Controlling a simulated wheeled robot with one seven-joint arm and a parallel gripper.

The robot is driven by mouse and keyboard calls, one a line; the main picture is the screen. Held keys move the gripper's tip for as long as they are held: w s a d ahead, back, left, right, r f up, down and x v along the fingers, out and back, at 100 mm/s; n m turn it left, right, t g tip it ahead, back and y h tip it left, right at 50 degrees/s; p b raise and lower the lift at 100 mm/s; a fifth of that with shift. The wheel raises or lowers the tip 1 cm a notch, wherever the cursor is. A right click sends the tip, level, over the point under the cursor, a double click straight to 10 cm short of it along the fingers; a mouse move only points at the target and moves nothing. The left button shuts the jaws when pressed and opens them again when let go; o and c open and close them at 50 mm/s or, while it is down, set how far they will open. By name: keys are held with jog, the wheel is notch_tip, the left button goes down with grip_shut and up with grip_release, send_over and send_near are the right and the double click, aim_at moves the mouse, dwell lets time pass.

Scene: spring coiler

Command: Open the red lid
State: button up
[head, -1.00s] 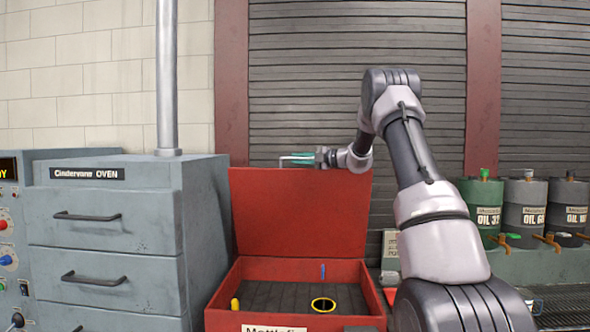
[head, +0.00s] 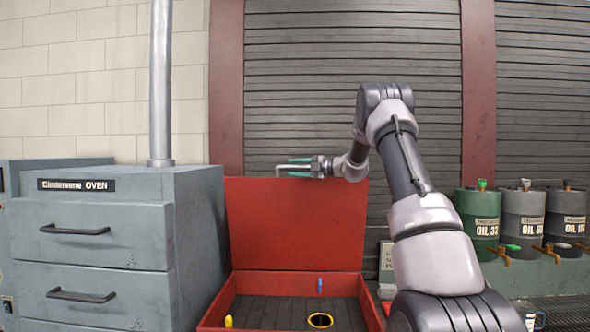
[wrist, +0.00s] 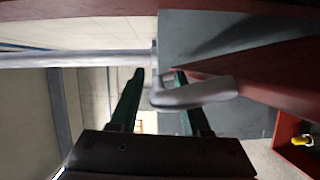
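The red lid (head: 295,222) stands raised, about upright, at the back of the red box (head: 213,312). The lid's grey bar handle (wrist: 195,93) juts out near the lid's edge in the wrist view. My gripper (head: 290,168) is at the lid's top edge in the head view, pointing left. In the wrist view its two dark green fingers (wrist: 158,72) are apart. The handle's bend lies between them, with gaps showing, and one handle leg crosses in front of the right finger. The gripper does not look closed on it.
A yellow-rimmed round hole (head: 320,320), a blue peg (head: 319,285) and a yellow knob (head: 228,321) show at the box. A grey oven (head: 90,235) stands close on the left. Oil drums (head: 523,217) stand at the right.

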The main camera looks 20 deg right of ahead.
jog(key=v, duration=1.1)
jog(key=s+a+r+n+g+h, duration=0.1)
jog(key=s+a+n+g+h, duration=0.15)
jog(key=s+a+n, duration=0.7)
jog(key=s+a+r+n+g+h, duration=0.1)
jog(key=s+a+n+g+h, duration=0.15)
jog(key=s+a+n, duration=0.65)
jog(key=s+d+f+n+h, duration=0.1)
jog(key=s+f+n+h, duration=0.1)
jog(key=s+n, duration=0.5)
jog(key=s+d+f+n+h, duration=0.2)
jog(key=s+n, duration=0.6)
jog(key=s, duration=0.2)
jog(key=s+d+f+n+h, duration=0.2)
jog(key=s+n, duration=0.5)
jog(key=s, duration=0.2)
jog(key=shift+s+d+t, duration=0.2)
jog(key=shift+d+t, duration=0.05)
jog(key=shift+t, duration=0.15)
